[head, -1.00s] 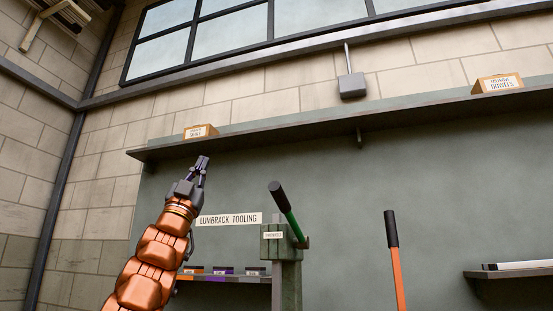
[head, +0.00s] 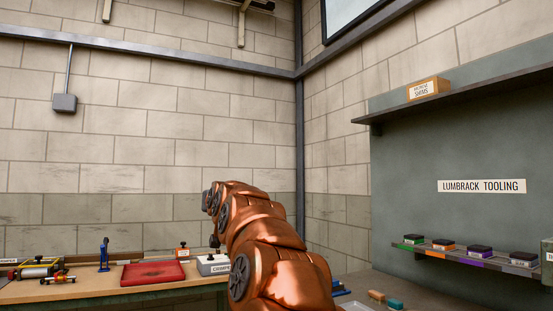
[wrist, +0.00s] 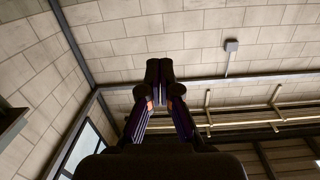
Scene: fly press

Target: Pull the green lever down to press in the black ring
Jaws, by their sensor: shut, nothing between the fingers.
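My gripper (wrist: 159,72) is shut and empty in the wrist view, its dark fingertips together, with wall and ceiling behind it. In the head view my orange arm hides the gripper. The green lever and the black ring are not visible in either current view.
A wooden bench (head: 110,290) at the left holds a red mat (head: 153,273), a blue tool (head: 104,255) and a grey labelled box (head: 212,265). A narrow shelf (head: 470,260) carries several small boxes. A high shelf (head: 470,85) juts out at the right.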

